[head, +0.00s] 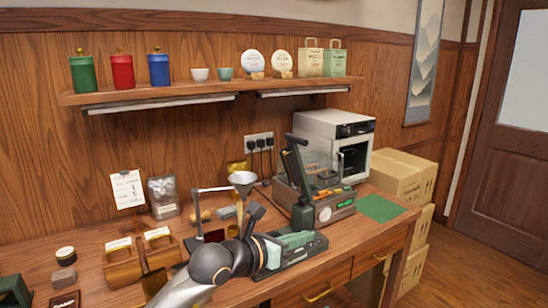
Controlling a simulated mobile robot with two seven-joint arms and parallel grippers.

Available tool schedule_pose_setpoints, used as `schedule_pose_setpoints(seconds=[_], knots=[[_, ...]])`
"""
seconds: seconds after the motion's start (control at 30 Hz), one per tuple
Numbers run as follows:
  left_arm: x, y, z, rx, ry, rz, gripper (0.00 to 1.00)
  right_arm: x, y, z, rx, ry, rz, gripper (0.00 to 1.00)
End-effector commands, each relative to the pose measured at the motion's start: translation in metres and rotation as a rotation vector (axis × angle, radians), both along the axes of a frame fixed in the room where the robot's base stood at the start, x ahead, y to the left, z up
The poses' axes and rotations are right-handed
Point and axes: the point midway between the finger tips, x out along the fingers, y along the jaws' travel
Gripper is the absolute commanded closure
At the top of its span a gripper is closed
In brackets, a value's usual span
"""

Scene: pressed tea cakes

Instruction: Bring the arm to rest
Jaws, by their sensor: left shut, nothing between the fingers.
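My left arm comes in from the bottom left over the front of the wooden table (95,262). My left gripper (254,217) is dark and small in the head view, above the middle of the table. It is shut and empty. It shows in front of the small funnel stand, left of the machine; whether it touches anything there is hard to tell. The arm hides part of the table and the things behind it. My right gripper does not show.
A machine with a tall dark lever (296,165) and a white oven-like box (335,140) stand at the back. A green mat (380,208) lies right. Wooden caddies (122,266) stand left. A funnel (242,178) is behind my gripper. Cartons (400,178) stand beyond the table.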

Motion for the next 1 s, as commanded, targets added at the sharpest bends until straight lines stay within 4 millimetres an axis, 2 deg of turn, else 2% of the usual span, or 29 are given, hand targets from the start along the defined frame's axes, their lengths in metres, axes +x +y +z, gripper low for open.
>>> schedule_pose_setpoints(seconds=[0.03,0.17,0.27,0.37,0.47,0.57,0.67,0.77,0.87,0.9,1.0], knots=[[-0.011,-0.005,-0.011,-0.081,0.062,-0.029,1.0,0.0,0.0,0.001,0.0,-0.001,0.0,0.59],[-0.039,-0.014,-0.026,-0.325,0.221,-0.089,1.0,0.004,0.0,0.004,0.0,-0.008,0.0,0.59],[-0.058,-0.012,-0.035,-0.551,0.359,-0.107,1.0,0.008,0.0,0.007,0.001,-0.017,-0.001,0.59],[-0.072,0.002,-0.044,-0.812,0.512,-0.085,1.0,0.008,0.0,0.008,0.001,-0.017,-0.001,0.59],[-0.08,0.026,-0.058,-1.08,0.663,-0.019,1.0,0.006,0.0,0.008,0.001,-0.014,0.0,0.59],[-0.084,0.058,-0.083,-1.341,0.81,0.093,1.0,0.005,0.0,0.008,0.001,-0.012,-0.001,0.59],[-0.092,0.095,-0.12,-1.589,0.95,0.248,1.0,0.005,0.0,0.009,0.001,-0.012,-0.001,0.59],[-0.107,0.132,-0.168,-1.821,1.082,0.44,1.0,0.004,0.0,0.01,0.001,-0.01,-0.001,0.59],[-0.135,0.166,-0.222,-2.03,1.207,0.671,1.0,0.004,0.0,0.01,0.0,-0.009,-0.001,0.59],[-0.15,0.178,-0.245,-2.107,1.254,0.772,1.0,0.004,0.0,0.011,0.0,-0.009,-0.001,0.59],[-0.194,0.201,-0.297,-2.268,1.361,1.027,1.0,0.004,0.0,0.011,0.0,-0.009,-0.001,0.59]])
